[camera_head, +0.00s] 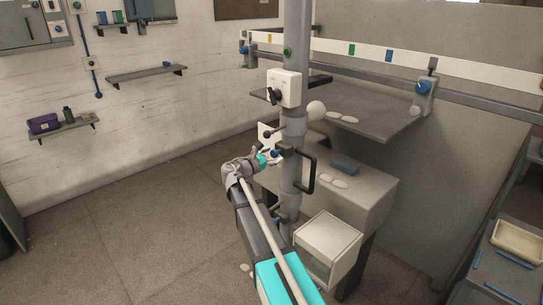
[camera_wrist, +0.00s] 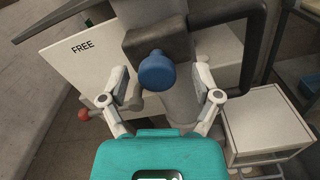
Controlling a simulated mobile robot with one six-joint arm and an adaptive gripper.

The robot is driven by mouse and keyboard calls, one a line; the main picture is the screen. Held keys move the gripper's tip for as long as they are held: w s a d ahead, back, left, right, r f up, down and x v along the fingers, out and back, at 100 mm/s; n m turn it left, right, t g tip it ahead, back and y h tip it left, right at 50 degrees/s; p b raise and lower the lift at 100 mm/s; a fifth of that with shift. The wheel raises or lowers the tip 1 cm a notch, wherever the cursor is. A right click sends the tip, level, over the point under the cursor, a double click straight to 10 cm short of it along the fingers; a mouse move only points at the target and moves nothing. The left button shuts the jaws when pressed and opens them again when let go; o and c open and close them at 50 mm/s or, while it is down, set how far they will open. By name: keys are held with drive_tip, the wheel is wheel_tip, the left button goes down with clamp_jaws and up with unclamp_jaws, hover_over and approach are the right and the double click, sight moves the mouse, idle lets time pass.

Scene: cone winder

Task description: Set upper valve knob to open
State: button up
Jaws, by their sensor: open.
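In the wrist view the upper knob (camera_wrist: 157,71) faces my camera on a dark grey mount. My gripper (camera_head: 266,158) is close to it, and in the wrist view my open gripper (camera_wrist: 161,80) has one finger on each side of the knob, with visible gaps. A white plate (camera_wrist: 88,60) reading "FREE" is behind the left finger. I cannot tell the depth between fingertips and knob.
A dark handle (camera_head: 311,170) juts from the pipe right of the knob. A white cabinet (camera_head: 328,247) stands below right. A red ball-ended lever (camera_wrist: 84,114) is left. The floor at left is clear.

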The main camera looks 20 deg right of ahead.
drive_tip(key=shift+w+d, duration=0.15)
drive_tip(key=shift+d, duration=0.2)
clamp_jaws()
idle(0.3)
